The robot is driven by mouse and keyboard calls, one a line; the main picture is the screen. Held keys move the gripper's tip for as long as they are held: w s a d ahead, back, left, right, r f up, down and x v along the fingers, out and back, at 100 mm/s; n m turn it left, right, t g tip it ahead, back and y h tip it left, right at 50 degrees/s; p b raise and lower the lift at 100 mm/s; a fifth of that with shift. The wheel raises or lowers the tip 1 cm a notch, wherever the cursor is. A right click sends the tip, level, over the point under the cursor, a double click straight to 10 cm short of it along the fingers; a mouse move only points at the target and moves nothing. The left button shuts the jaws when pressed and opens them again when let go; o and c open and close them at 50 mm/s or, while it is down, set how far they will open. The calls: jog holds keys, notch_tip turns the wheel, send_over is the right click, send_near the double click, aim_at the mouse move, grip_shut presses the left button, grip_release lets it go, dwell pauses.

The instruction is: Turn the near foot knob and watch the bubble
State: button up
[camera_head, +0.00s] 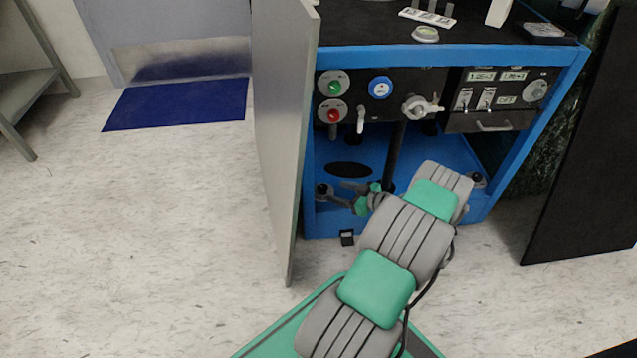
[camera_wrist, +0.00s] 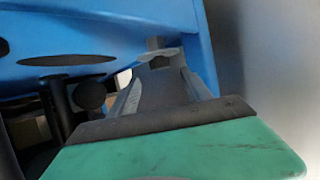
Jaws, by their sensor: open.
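A dark foot knob (camera_head: 324,190) stands at the lower left front corner of the blue frame (camera_head: 308,215). My gripper (camera_head: 343,193) reaches in low from the right with its fingers pointing at this knob. In the wrist view my gripper (camera_wrist: 160,88) is open, and a grey knob-like part with a post (camera_wrist: 155,44) lies between or just beyond the fingertips. Contact cannot be told. Another foot knob (camera_head: 477,180) is at the right corner, partly behind my arm. A round vial, likely the bubble level (camera_head: 425,34), rests on the black top; its bubble is too small to read.
A grey door panel (camera_head: 280,140) stands open close left of the frame. A valve (camera_head: 418,107) and a control panel (camera_head: 500,95) are above my arm. A dark panel (camera_head: 590,150) stands at right. The floor (camera_head: 160,220) at left is clear.

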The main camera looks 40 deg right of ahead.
aim_at(324, 189)
jog(key=b+x, duration=0.2)
jog(key=x, duration=0.4)
jog(key=shift+a+f, duration=0.1)
jog(key=shift+f, duration=0.05)
jog(key=shift+w, duration=0.3)
grip_shut()
